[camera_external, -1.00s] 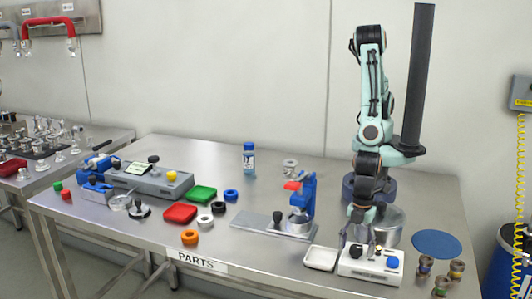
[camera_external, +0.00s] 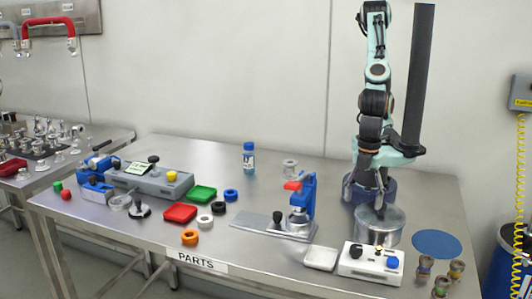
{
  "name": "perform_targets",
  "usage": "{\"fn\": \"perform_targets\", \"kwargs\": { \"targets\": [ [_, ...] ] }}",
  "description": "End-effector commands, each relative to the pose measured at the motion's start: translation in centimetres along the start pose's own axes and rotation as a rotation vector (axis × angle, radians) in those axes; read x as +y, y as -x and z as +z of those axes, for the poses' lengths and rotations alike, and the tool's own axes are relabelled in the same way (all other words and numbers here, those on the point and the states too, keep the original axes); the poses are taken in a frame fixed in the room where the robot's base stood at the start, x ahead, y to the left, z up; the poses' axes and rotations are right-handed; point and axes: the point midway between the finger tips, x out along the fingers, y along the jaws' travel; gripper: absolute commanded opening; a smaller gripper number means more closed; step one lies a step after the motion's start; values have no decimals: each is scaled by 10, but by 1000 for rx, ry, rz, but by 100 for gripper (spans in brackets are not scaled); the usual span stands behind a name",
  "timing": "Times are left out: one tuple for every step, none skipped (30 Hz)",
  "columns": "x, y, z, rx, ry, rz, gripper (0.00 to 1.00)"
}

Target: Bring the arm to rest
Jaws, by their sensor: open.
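My arm stands at the right back of the steel table, raised and folded close to its own dark column. My gripper (camera_external: 364,198) points down, clear of the white box, just above and behind the top of the round steel drum (camera_external: 380,228). It is small in the picture, but the jaws look open and empty. The white box (camera_external: 369,265) with a blue knob (camera_external: 392,262) and dark knobs stands at the front edge, with nothing of mine over it.
A white tray (camera_external: 320,258) lies left of the box. A blue press (camera_external: 303,203) on a grey plate stands further left. A blue disc (camera_external: 436,243) and several small jars (camera_external: 441,284) are at right. Red (camera_external: 180,213) and green (camera_external: 202,193) trays lie mid-table.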

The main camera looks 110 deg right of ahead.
Motion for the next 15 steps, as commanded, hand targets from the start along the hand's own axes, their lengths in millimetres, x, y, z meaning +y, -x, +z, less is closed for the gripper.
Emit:
{"fn": "perform_targets", "kwargs": {
  "targets": [
    [0, 0, 0, 0, 0, 0, 58],
    [0, 0, 0, 0, 0, 0, 58],
    [0, 0, 0, 0, 0, 0, 58],
    [0, 0, 0, 0, 0, 0, 58],
    [0, 0, 0, 0, 0, 0, 58],
    [0, 0, 0, 0, 0, 0, 58],
    [0, 0, 0, 0, 0, 0, 58],
    [0, 0, 0, 1, 0, 0, 58],
    [0, 0, 0, 1, 0, 0, 58],
    [0, 0, 0, 1, 0, 0, 58],
    [0, 0, 0, 1, 0, 0, 58],
    [0, 0, 0, 1, 0, 0, 58],
    [0, 0, 0, 1, -1, 0, 58],
    [1, 0, 0, 1, -4, 0, 58],
    [6, 0, -2, 2, -16, 0, 58]
  ]
}}
